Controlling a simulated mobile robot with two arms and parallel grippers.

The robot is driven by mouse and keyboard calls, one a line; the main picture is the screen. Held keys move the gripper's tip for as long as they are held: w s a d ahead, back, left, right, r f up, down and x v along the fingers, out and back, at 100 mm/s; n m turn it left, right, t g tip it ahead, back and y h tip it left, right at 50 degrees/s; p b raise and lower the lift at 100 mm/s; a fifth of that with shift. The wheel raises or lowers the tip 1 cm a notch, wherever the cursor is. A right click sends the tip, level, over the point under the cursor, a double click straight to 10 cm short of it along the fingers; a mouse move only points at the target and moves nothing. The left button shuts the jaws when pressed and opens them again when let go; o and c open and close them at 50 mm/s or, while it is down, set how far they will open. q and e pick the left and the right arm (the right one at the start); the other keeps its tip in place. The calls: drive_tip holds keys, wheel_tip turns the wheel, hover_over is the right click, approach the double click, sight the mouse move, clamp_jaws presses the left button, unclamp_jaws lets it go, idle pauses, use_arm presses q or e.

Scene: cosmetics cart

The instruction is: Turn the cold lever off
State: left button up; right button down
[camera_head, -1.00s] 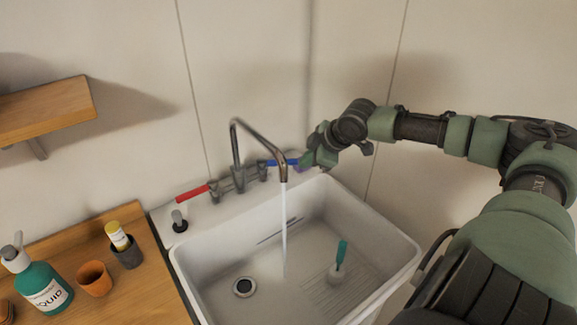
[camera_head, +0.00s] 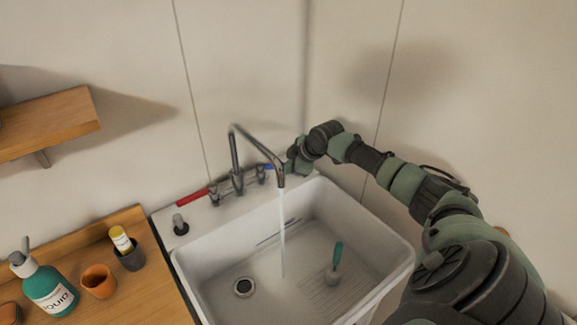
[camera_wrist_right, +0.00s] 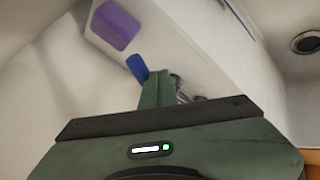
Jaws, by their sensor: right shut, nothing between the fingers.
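The blue lever (camera_head: 268,167) sits on the right side of the faucet (camera_head: 236,160); my right gripper (camera_head: 291,161) covers its outer end in the head view. In the right wrist view the blue lever (camera_wrist_right: 137,67) shows just beyond the green fingers (camera_wrist_right: 156,88). The right gripper is shut with nothing between its fingers; I cannot tell whether it touches the lever. The red lever (camera_head: 193,197) points left from the faucet. Water (camera_head: 283,235) runs from the spout into the sink. My left gripper is not in view.
The white sink (camera_head: 390,268) holds a green-handled brush (camera_head: 337,257). A purple object (camera_wrist_right: 115,25) lies beyond the blue lever. A wooden counter (camera_head: 150,285) at left bears a soap bottle (camera_head: 50,290) and cups. Walls stand close behind the faucet.

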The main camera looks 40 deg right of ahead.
drive_tip(key=shift+w+d, duration=0.15)
drive_tip(key=shift+d, duration=0.05)
idle(0.4)
drive_tip(key=shift+w+d+b, duration=0.25)
drive_tip(key=shift+d+b, duration=0.05)
drive_tip(key=shift+w+d, duration=0.35)
drive_tip(key=shift+d, duration=0.1)
drive_tip(key=shift+w+d+f+b, duration=0.2)
drive_tip(key=shift+w+d+b, duration=0.3)
drive_tip(key=shift+w+b, duration=0.1)
drive_tip(key=shift+w+d+r+b, duration=0.15)
drive_tip(key=shift+w+d+b, duration=0.2)
drive_tip(key=shift+w+b, duration=0.2)
drive_tip(key=shift+d+r, duration=0.1)
drive_tip(key=shift+r, duration=0.15)
drive_tip(key=shift+f, duration=0.1)
